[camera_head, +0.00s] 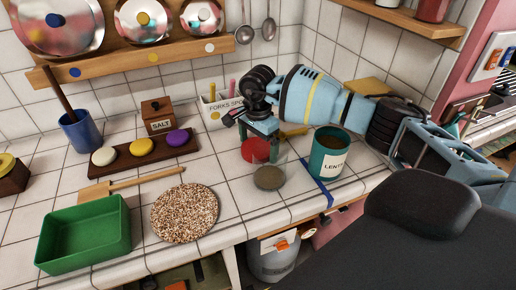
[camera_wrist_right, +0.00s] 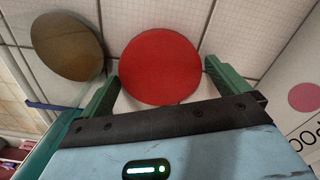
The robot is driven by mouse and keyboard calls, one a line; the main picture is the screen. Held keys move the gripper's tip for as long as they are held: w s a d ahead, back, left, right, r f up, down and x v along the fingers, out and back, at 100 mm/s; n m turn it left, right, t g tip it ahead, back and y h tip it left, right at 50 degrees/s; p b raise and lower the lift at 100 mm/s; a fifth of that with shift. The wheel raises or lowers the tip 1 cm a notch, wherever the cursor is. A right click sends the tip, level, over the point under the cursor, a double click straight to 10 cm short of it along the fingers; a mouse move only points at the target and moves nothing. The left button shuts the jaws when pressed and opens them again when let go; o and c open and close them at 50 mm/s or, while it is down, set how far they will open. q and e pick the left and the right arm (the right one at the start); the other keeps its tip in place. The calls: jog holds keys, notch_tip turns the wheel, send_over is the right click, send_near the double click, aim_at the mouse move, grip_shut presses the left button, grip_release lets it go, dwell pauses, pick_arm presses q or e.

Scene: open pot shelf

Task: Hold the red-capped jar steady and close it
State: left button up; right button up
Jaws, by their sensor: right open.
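A round red cap (camera_head: 256,150) shows in the head view near the counter's front part. It also shows in the right wrist view (camera_wrist_right: 160,65) as a full red disc. Whether it sits on a jar or lies flat I cannot tell. A brownish disc (camera_head: 269,178), with what looks like clear glass around it, is just in front of it; it also shows in the right wrist view (camera_wrist_right: 68,46). My right gripper (camera_head: 261,139) is open above the red cap, with its two fingers at either side of the cap in the wrist view. My left gripper is not in view.
A teal lentils canister (camera_head: 328,160) stands close right of the gripper, beside blue tape (camera_head: 318,190). A forks-and-spoons holder (camera_head: 219,110) is behind. A speckled round mat (camera_head: 184,212) and green bin (camera_head: 85,235) are left. The counter's front edge is close.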

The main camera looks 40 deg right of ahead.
jog(key=c, duration=0.7)
jog(key=shift+r, duration=0.1)
jog(key=shift+c, duration=0.2)
notch_tip(320, 180, up, 18)
dwell(0.4)
